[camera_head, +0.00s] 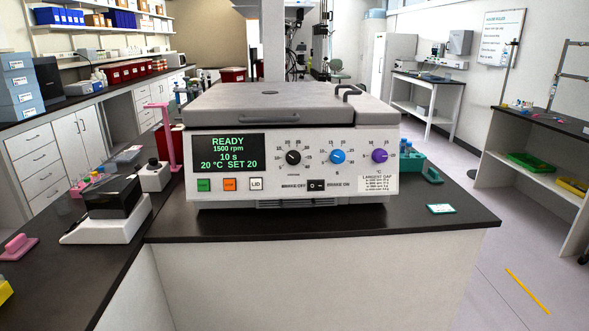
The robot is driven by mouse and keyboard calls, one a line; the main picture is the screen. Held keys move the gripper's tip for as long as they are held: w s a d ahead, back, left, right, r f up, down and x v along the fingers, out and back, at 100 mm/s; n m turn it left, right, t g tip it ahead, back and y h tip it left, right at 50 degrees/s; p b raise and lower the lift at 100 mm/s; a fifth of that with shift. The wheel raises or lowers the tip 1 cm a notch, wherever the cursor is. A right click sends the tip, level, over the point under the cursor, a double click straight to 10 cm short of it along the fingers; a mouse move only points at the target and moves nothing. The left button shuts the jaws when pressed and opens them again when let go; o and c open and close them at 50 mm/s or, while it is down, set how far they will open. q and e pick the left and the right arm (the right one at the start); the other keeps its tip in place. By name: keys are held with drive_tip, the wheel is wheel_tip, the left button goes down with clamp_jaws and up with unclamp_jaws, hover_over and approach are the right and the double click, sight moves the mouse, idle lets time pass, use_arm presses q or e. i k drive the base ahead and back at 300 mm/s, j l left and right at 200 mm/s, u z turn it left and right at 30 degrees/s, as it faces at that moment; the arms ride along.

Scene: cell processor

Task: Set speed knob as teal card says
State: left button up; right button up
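A grey and white centrifuge (293,195) stands on the black bench top. Its display (229,153) reads READY, 1500 rpm, 10 s, 20 °C SET 20. Three knobs sit on its front: a black knob (293,157) nearest the display, a blue knob (338,157) in the middle and a purple knob (379,155) on the right. The black one appears to be the speed knob; its small label is hard to read. A small teal-edged card (440,209) lies on the bench at front right; its writing is too small to read. Neither gripper is in view.
Below the display are green (203,185), orange (229,184) and white LID (256,184) buttons, and a black brake switch (316,185). The lid (270,105) is closed. A black-and-white device (112,205) stands left. The bench strip before the centrifuge is clear.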

sight(293, 157)
drive_tip(key=i+l+z, duration=0.25)
drive_tip(key=i+l, duration=0.35)
drive_tip(key=l, duration=0.25)
drive_tip(key=i+l+z, duration=0.25)
drive_tip(key=i+l, duration=0.4)
drive_tip(key=l, duration=0.15)
